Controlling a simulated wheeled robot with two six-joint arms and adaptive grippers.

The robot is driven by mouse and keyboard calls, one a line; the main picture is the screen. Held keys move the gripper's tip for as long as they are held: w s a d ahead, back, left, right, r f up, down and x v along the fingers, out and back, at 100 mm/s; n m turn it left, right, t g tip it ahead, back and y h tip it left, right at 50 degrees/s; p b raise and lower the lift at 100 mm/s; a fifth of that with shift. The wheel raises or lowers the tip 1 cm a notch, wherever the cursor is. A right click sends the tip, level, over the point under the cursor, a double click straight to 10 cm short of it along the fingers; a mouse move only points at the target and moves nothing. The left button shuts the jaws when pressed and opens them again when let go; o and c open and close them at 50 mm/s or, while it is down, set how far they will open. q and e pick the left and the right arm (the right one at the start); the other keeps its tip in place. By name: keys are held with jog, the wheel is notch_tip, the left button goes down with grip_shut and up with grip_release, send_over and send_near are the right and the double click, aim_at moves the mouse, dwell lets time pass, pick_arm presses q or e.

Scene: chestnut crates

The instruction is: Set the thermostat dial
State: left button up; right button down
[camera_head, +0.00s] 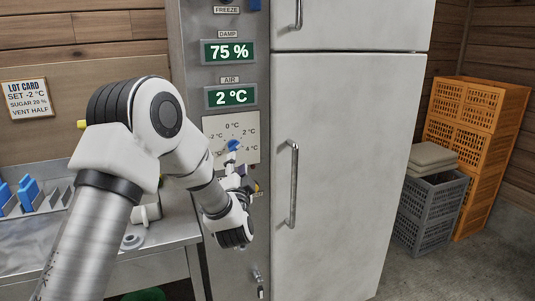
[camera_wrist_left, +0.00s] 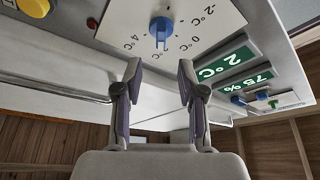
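The thermostat dial (camera_head: 234,145) is a blue knob on a pale plate marked in °C on the grey control panel. It also shows at the top of the left wrist view (camera_wrist_left: 161,29). Which mark it points to I cannot tell for sure. My left gripper (camera_head: 234,167) is just below the dial. In the left wrist view its two fingers (camera_wrist_left: 160,72) are apart with nothing between them, and the dial lies beyond their tips, not touched. The AIR display (camera_head: 231,96) reads 2 °C. My right gripper is not in view.
The DAMP display (camera_head: 228,52) reads 75 %. A white door (camera_head: 340,190) with a metal handle (camera_head: 293,183) is right of the panel. A metal bench (camera_head: 165,240) with blue items is at left. Orange crates (camera_head: 480,115) and a grey crate (camera_head: 432,210) stand at right.

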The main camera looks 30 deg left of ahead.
aim_at(235, 149)
pick_arm(q)
jog(key=p+x, duration=0.2)
jog(key=x, duration=0.5)
jog(key=shift+w+a, duration=0.25)
jog(key=shift+a, duration=0.4)
jog(key=shift+d, duration=0.1)
grip_shut()
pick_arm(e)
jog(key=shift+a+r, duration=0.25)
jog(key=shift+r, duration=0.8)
